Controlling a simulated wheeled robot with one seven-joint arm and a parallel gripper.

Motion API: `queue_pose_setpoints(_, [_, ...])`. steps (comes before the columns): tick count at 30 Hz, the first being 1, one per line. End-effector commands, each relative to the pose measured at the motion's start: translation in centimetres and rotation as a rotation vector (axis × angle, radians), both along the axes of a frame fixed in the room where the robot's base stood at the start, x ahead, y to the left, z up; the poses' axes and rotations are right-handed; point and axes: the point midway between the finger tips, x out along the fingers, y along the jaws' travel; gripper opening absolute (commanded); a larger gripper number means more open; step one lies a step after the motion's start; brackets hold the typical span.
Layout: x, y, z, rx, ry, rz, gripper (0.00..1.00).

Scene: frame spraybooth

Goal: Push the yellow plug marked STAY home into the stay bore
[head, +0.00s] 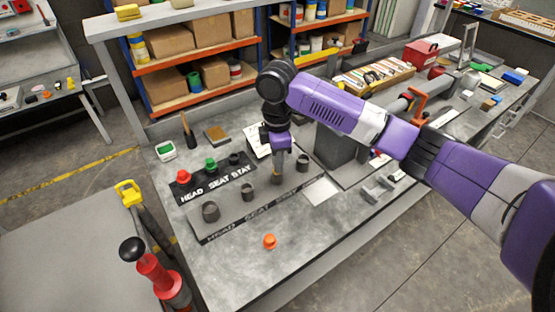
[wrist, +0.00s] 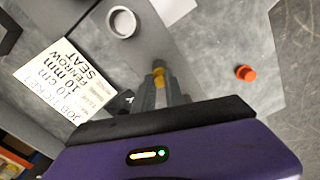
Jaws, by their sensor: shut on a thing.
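My gripper (head: 277,172) points down over the grey plate lettered HEAD, SEAT and STAY (head: 225,224), behind its STAY lettering. It is shut on a small yellow plug, which shows between the fingertips in the wrist view (wrist: 158,70). The plug's marking cannot be read. The fingers hide the spot below, so I cannot tell whether the plug is in the stay bore or above it. Dark round collars stand on the plate at the HEAD (head: 210,211) and SEAT (head: 248,190) places. Another collar (head: 303,161) stands right of my gripper and shows in the wrist view (wrist: 122,22).
A black rack lettered HEAD SEAT STAY (head: 213,190) holds a red plug (head: 183,176) and a green plug (head: 210,164). An orange plug (head: 270,241) lies on the bench in front. A job ticket (wrist: 62,85) lies behind my gripper. The bench front is mostly clear.

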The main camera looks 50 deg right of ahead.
Motion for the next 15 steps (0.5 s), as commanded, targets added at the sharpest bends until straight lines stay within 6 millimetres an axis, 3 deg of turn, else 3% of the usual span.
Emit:
queue_pose_setpoints(3, [-0.01,0.02,-0.40,0.001,0.001,0.000,0.00])
queue_pose_setpoints(4, [-0.01,0.01,-0.35,0.001,0.001,0.000,0.19])
queue_pose_setpoints(7, [-0.01,0.01,-0.32,0.001,0.001,0.000,0.38])
queue_pose_setpoints(15, [-0.01,0.01,-0.29,0.001,0.001,0.000,0.40])
